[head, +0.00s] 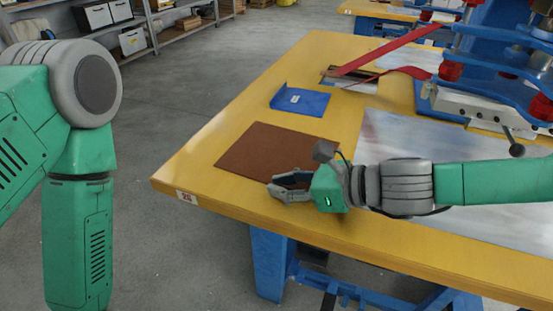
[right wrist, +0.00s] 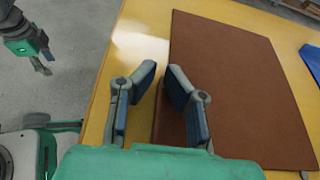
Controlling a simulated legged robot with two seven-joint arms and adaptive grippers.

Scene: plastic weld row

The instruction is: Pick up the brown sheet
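The brown sheet (head: 262,152) lies flat on the yellow table near its left front corner. In the right wrist view the sheet (right wrist: 240,80) fills much of the right side. My right gripper (head: 278,187) is at the sheet's near edge in the head view. In the right wrist view its two fingers (right wrist: 163,78) are apart with nothing held, and the sheet's edge runs between them. I cannot tell whether they touch the sheet. My left gripper (right wrist: 44,64) shows small at the upper left of the right wrist view, away from the sheet; its finger opening is unclear.
A blue sheet piece (head: 300,101) lies behind the brown sheet. Red strips (head: 385,52) and a blue machine (head: 500,60) are farther back right. Large pale sheets (head: 420,138) lie to the right. The yellow table (head: 200,150) is bare along its left edge.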

